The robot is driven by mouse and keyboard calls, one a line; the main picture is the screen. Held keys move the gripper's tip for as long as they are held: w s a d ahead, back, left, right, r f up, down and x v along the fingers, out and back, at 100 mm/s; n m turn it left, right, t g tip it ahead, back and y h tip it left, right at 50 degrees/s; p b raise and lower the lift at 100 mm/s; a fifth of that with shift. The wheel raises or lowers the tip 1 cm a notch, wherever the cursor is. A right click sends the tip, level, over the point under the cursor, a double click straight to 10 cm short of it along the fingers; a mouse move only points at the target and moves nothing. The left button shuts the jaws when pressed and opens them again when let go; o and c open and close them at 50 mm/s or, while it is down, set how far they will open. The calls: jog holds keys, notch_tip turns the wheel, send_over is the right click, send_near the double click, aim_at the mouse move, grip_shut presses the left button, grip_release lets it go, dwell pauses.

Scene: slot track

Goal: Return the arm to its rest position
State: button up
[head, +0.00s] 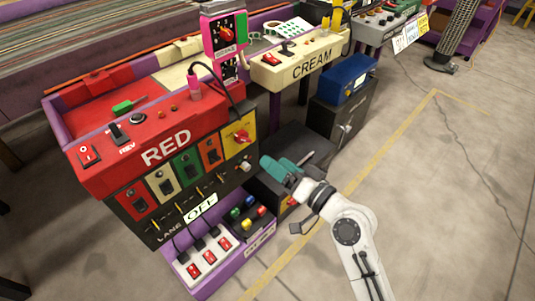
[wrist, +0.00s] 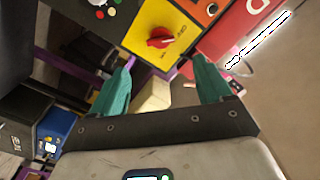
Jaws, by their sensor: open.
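My gripper (head: 280,168) is at the end of my white arm, in front of the right end of the red console marked RED (head: 165,148). Its teal fingers also show in the wrist view (wrist: 163,85), spread apart with nothing gripped between them. Beyond the fingertips is a yellow panel with a red rotary knob (wrist: 160,38). The same yellow panel (head: 238,134) shows in the head view, just behind and left of the gripper. The gripper appears apart from the panel, though the exact distance is hard to tell.
A purple-edged switch box (head: 238,262) stands low, left of my arm. A dark cabinet (head: 343,118) with a blue box (head: 348,78) on it stands behind the gripper. The cream console (head: 300,60) is farther back. Concrete floor (head: 450,190) to the right is clear.

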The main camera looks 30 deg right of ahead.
jog(key=shift+s+d, duration=0.15)
jog(key=shift+s, duration=0.35)
jog(key=s+a+f+n+g, duration=0.2)
jog(key=s+f+n+g, duration=0.2)
jog(key=s+f+g, duration=0.55)
jog(key=s+d+f+g+h, duration=0.3)
jog(key=s, duration=0.6)
jog(key=s+d+f+g+h, duration=0.3)
jog(key=s, duration=0.5)
notch_tip(320, 180, up, 32)
jog(key=n+p, duration=0.1)
jog(key=p, duration=3.1)
jog(key=shift+s+d+r+g+p, duration=0.15)
jog(key=shift+s+d+g+p, duration=0.15)
jog(key=shift+s+g, duration=0.1)
